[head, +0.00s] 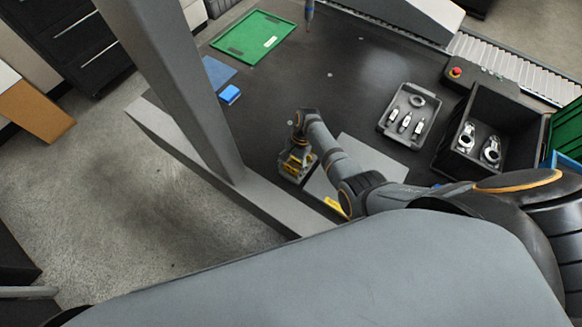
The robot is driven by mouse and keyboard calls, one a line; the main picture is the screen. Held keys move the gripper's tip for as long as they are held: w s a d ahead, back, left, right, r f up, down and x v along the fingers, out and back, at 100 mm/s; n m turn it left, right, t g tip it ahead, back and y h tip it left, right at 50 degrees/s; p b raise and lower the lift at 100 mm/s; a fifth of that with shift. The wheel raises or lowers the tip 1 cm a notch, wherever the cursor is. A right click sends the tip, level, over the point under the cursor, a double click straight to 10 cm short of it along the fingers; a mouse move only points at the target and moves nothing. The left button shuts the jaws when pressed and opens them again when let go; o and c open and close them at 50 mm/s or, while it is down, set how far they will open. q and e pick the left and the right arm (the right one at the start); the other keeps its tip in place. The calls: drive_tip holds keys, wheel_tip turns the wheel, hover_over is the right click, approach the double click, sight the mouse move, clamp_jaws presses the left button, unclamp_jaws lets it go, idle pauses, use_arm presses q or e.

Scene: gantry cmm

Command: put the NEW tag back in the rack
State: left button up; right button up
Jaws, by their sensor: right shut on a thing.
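My right gripper (297,153) reaches down over a small grey rack (289,175) with yellow pieces on the table's near side. It is shut on a yellow tag at the rack, mostly hidden by the fingers; no lettering can be read. I cannot tell whether that tag is seated in a slot or just above it. Another yellow piece (335,206) lies at the near edge of a light grey sheet (362,158), partly beside my right arm. My left gripper is out of view.
A grey tray (409,136) with several small parts and a black bin (461,171) with metal parts stand at the right. A grey gantry column (180,85) rises left of the rack.

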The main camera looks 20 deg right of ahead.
drive_tip(key=shift+f, duration=0.2)
drive_tip(key=shift+f+b, duration=0.35)
drive_tip(key=shift+f, duration=0.05)
drive_tip(key=o, duration=0.9)
drive_tip(key=shift+o, duration=0.9)
drive_tip(key=shift+r, duration=0.1)
